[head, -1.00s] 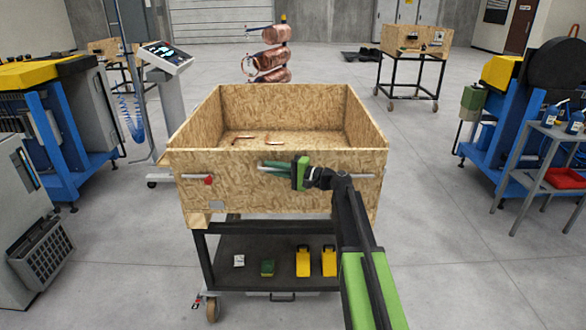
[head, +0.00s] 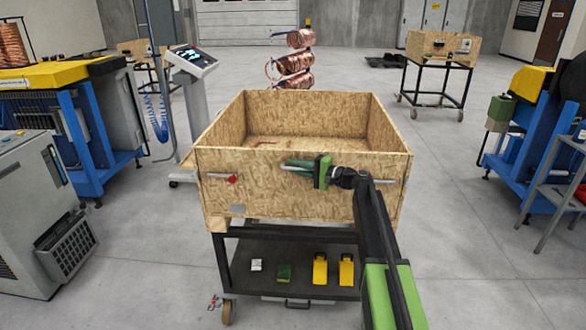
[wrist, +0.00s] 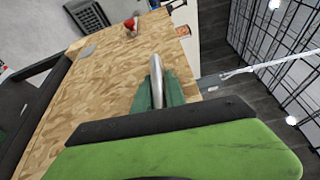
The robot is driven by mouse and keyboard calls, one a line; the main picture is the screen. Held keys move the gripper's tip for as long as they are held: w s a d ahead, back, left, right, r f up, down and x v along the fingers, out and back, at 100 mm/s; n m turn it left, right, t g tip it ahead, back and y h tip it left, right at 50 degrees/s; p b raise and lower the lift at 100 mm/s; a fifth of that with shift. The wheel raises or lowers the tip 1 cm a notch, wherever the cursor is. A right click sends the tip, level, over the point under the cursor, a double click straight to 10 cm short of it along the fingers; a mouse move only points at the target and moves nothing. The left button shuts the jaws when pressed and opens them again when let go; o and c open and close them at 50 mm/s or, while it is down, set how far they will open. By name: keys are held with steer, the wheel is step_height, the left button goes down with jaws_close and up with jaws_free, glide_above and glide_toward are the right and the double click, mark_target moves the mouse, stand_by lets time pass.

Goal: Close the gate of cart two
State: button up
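A wooden cart box (head: 222,125) stands in front of me on a black wheeled frame. Its front gate panel (head: 300,200) stands up across the near side. A silver handle bar (head: 287,168) is on the gate's face, and it also shows in the wrist view (wrist: 157,75). My gripper (head: 305,165) is at this bar with its green fingers pointing left; in the wrist view its fingers (wrist: 158,95) lie on both sides of the bar and appear closed on it. A red knob (head: 232,179) with a short rod is at the gate's left. I cannot read a cart number.
A screen stand (head: 190,60) is behind left, and blue-framed machines (head: 70,125) flank the cart. Another cart (head: 440,48) stands far right. The floor right of the cart is clear.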

steer(key=shift+o, duration=0.3)
steer(key=shift+a+f, duration=0.1)
steer(key=shift+a, duration=0.05)
steer(key=v, duration=1.7)
steer(key=shift+d, duration=0.2)
steer(key=shift+f, duration=0.15)
steer(key=s+a+n+g+h+p, duration=0.15)
steer(key=s+a+p, duration=0.25)
steer(key=a, duration=0.4)
steer(key=s+a+n+g+p, duration=0.2)
steer(key=s+a+g+p, duration=0.1)
steer(key=a, duration=0.6)
steer(key=s+a+f+n+g+h+p, duration=0.2)
steer(key=s+f+g+h+p, duration=0.15)
steer(key=s+f, duration=0.45)
steer(key=s+d+f+h, duration=0.2)
steer(key=s+d+h, duration=0.3)
steer(key=s+d, duration=0.1)
steer(key=s+d+f+n+g+h, duration=0.1)
steer(key=s+d+f+h, duration=0.2)
steer(key=s+d+h, duration=0.2)
steer(key=s+d, duration=0.1)
steer(key=d, duration=0.2)
steer(key=shift+f, duration=0.3)
